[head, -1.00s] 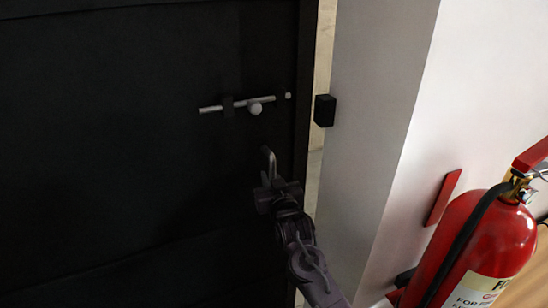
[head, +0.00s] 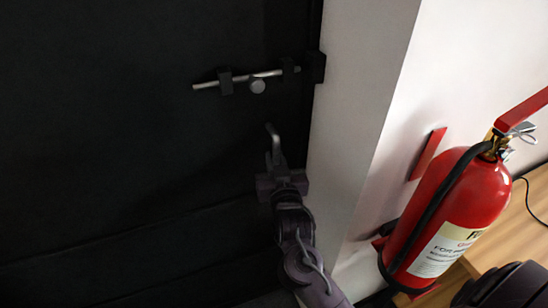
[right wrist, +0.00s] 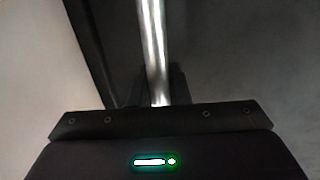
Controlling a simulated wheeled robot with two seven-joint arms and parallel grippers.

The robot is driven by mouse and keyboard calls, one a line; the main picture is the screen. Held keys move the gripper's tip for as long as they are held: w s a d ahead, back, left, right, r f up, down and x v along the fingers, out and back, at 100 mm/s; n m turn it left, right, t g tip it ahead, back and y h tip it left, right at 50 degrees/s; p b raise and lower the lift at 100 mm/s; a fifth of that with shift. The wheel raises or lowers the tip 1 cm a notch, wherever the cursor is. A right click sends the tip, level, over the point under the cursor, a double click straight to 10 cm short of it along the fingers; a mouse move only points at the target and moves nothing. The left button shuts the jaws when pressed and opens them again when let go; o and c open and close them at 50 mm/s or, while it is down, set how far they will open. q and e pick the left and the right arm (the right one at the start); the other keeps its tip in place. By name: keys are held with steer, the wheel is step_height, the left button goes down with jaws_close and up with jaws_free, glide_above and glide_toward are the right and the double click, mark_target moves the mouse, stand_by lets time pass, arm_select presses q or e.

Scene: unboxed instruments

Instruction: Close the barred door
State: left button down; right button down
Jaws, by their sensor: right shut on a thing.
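The dark door (head: 110,130) fills the left of the head view, its right edge against the white wall with no gap visible. A silver sliding bolt (head: 240,80) with a round knob lies across the door near that edge. Its right end is apart from or just short of the black catch (head: 318,67) on the wall. My right gripper (head: 279,170) is shut on the door's metal handle (head: 273,143), below the bolt. The handle (right wrist: 154,45) also shows as a bright bar between the fingers in the right wrist view.
A red fire extinguisher (head: 455,205) stands at the right beside the white wall (head: 365,90), close to my right arm. A red plate (head: 428,154) is on the wall. A wooden surface (head: 525,225) lies at the far right.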

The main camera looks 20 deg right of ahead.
steer(key=c, duration=1.6)
jaws_free()
steer(key=shift+s+f, duration=0.25)
steer(key=shift+f, duration=0.05)
steer(key=shift+c, duration=0.2)
steer(key=shift+o, duration=1.4)
steer(key=shift+s+r, duration=0.35)
steer(key=shift+s, duration=0.05)
steer(key=shift+w, duration=0.2)
steer(key=shift+s+a+f, duration=0.15)
steer(key=shift+s+f, duration=0.05)
steer(key=shift+s, duration=0.2)
steer(key=b+v, duration=0.1)
steer(key=v, duration=0.6)
steer(key=shift+r, duration=0.15)
